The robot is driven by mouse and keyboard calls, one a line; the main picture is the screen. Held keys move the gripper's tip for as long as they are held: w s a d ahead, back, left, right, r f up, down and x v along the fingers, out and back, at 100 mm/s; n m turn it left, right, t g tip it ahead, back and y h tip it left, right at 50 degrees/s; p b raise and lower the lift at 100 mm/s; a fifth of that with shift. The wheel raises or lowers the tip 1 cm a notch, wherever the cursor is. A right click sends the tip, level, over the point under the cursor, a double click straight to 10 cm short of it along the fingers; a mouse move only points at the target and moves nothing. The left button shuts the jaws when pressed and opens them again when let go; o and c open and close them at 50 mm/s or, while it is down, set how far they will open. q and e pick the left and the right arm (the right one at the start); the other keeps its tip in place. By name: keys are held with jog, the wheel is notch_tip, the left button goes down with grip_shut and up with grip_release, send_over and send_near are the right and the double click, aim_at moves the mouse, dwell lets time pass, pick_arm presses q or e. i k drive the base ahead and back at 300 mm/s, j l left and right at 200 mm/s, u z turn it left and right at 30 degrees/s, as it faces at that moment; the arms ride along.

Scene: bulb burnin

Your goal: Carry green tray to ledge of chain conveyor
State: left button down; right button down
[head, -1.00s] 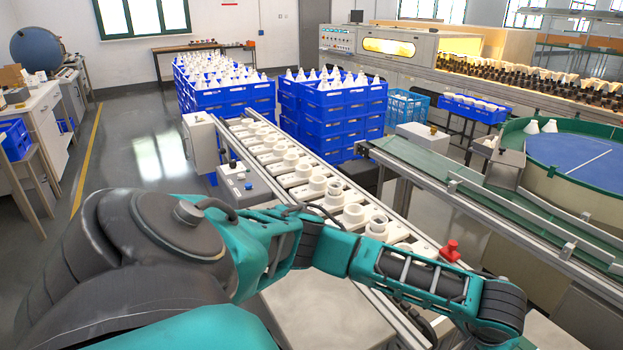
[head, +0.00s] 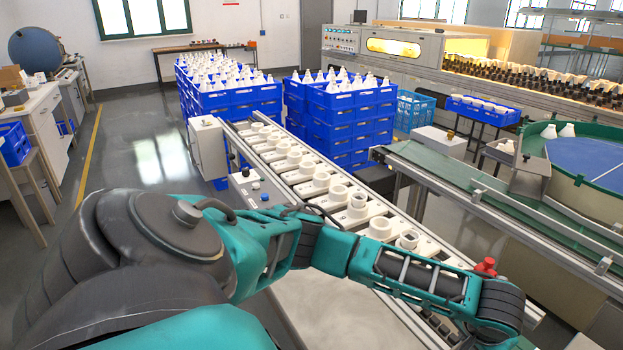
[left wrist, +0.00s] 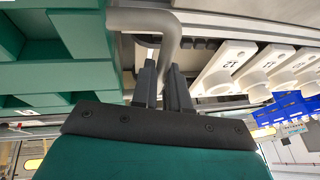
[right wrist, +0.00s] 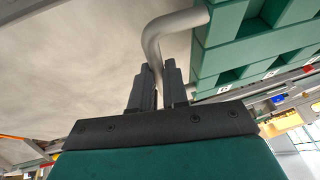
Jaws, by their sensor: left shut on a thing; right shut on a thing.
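The green tray (left wrist: 95,70) shows in part on the left of the left wrist view, with open compartments. My left gripper (left wrist: 163,75) is shut on its grey bent handle (left wrist: 172,35). In the right wrist view my right gripper (right wrist: 158,78) is shut on the other grey handle (right wrist: 155,30), with the tray (right wrist: 222,30) at upper right. The chain conveyor (head: 345,215) carries white numbered holders, several with round sockets; they also show close beside the left gripper in its wrist view (left wrist: 235,75). The tray and both grippers are hidden from the head view. I cannot make out the ledge with certainty.
A grey control box with a blue button (head: 250,188) stands left of the conveyor. A red knob (head: 485,266) is near its right side. Stacked blue crates (head: 340,130) stand behind it. A green belt conveyor (head: 455,175) runs to the right. The floor at left is open.

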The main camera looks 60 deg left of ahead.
aim_at(325, 295)
jog(key=k+j, duration=0.1)
jog(key=j, duration=0.35)
jog(key=k+j, duration=0.1)
jog(key=j, duration=0.35)
jog(key=k+j, duration=0.1)
jog(key=j, duration=0.8)
jog(key=k+j, duration=0.15)
jog(key=j, duration=0.3)
